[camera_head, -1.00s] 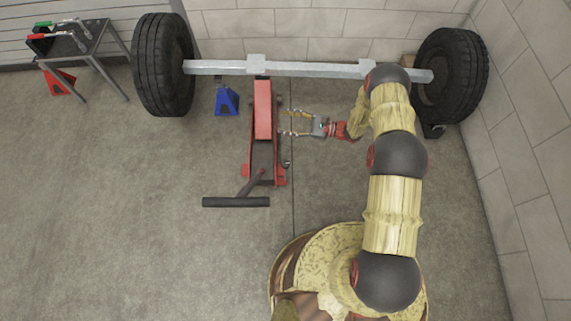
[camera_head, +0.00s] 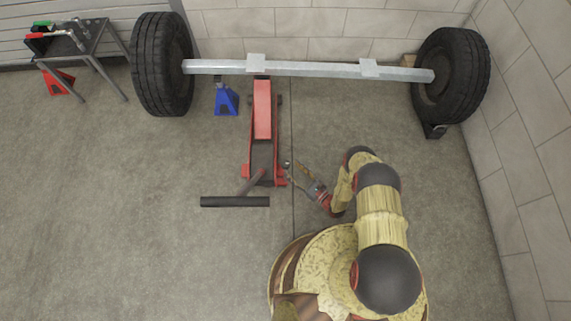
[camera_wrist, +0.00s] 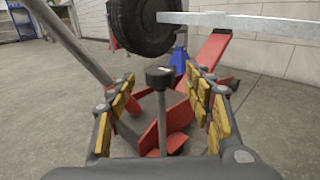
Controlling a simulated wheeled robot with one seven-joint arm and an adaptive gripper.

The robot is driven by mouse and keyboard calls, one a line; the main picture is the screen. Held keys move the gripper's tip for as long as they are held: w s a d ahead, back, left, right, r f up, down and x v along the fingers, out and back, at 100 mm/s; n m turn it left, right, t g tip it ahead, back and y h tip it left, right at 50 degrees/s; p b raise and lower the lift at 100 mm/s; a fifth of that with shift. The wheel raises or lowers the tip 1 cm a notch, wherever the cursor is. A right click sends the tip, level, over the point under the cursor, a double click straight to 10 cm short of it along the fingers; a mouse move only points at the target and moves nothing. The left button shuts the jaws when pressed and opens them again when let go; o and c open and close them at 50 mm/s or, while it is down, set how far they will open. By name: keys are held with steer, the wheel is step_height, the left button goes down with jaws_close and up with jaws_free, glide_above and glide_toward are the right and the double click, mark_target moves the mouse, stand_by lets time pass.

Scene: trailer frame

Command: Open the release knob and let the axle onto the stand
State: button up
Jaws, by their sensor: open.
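The red floor jack (camera_head: 262,110) stands under the middle of the grey axle (camera_head: 310,69), which has a tyre at each end. The blue stand (camera_head: 227,101) is on the floor by the axle, left of the jack; its contact with the axle cannot be told. The black release knob (camera_wrist: 159,76) tops a grey rod at the jack's rear and shows small in the head view (camera_head: 287,164). My gripper (camera_head: 294,170) is open at the jack's right rear. In the wrist view its yellow-padded fingers (camera_wrist: 162,88) spread on both sides of the knob, apparently without touching it.
The jack's black handle bar (camera_head: 235,201) sticks out to the left rear, and its shaft (camera_wrist: 68,42) passes left of my fingers. A tool cart (camera_head: 72,40) and a red stand (camera_head: 59,82) are at the far left. The left floor is clear.

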mark_target(289, 166)
steer(key=b+x, duration=0.1)
steer(key=x, duration=0.4)
steer(key=shift+w+a, duration=0.2)
steer(key=shift+a, duration=0.05)
steer(key=shift+c, duration=1.4)
steer(key=c, duration=0.9)
